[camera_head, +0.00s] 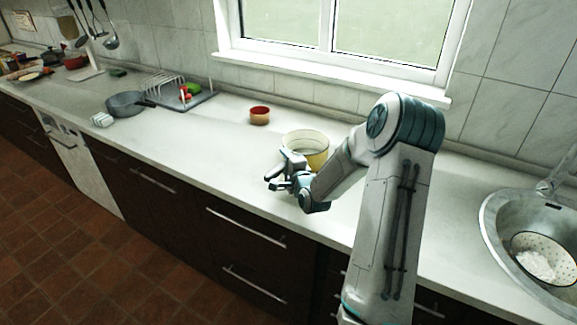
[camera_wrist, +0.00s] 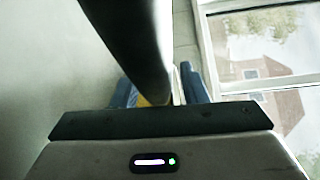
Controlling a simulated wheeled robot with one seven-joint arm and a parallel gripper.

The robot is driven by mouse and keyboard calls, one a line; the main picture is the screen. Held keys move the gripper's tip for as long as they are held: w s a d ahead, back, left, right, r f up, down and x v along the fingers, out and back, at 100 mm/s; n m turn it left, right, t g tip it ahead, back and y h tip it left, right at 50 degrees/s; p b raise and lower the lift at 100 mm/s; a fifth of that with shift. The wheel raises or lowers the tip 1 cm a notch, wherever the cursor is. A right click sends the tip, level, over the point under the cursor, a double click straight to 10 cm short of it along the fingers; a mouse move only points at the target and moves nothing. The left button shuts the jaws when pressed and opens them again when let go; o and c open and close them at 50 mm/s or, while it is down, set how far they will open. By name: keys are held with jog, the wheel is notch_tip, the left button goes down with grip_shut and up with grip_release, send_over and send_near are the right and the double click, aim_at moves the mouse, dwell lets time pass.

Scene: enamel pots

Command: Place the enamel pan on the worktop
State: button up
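A cream-yellow enamel pan (camera_head: 319,148) is at the middle of the worktop (camera_head: 220,138), below the window. My gripper (camera_head: 273,181) is at its front left, close to it or touching; I cannot tell which. In the wrist view, the blue fingertips (camera_wrist: 158,90) are apart, with a small yellow patch (camera_wrist: 155,101) between them. A long dark shape (camera_wrist: 135,35) runs from the top down to the fingers; it may be the pan's handle. Whether the fingers press on it is hidden, as is whether the pan's base touches the worktop.
A small red-brown pot (camera_head: 260,116) stands behind and left of the pan. A grey frying pan (camera_head: 126,106) and a dish rack (camera_head: 180,92) are further left. A sink (camera_head: 500,222) with a white colander (camera_head: 543,245) is at the right. The worktop's front left is clear.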

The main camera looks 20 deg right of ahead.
jog(key=s, duration=0.4)
jog(key=s+r+b, duration=0.1)
jog(key=s, duration=0.6)
jog(key=shift+s+r, duration=0.15)
jog(key=shift+s, duration=0.2)
jog(key=shift+s+a+n+g, duration=0.1)
jog(key=shift+a+n+g, duration=0.3)
jog(key=shift+n, duration=0.2)
jog(key=a+n+g, duration=0.1)
jog(key=n, duration=0.1)
jog(key=s+a+n+g, duration=0.1)
jog(key=a+n+g, duration=0.1)
jog(key=n, duration=0.1)
jog(key=shift+s+f+g, duration=0.2)
jog(key=shift+g, duration=0.1)
jog(key=s+a+r+n+g, duration=0.2)
jog(key=s+a+n+g, duration=0.1)
jog(key=s, duration=0.5)
jog(key=s+a+r+n+g, duration=0.3)
jog(key=s+a+n, duration=0.1)
jog(key=s, duration=0.3)
jog(key=s+a+r+n+g, duration=0.3)
jog(key=s+n, duration=0.2)
jog(key=s, duration=0.3)
jog(key=shift+s+a+r+n+g, duration=0.2)
jog(key=shift+s+a+n+g, duration=0.1)
jog(key=shift+a+n, duration=0.1)
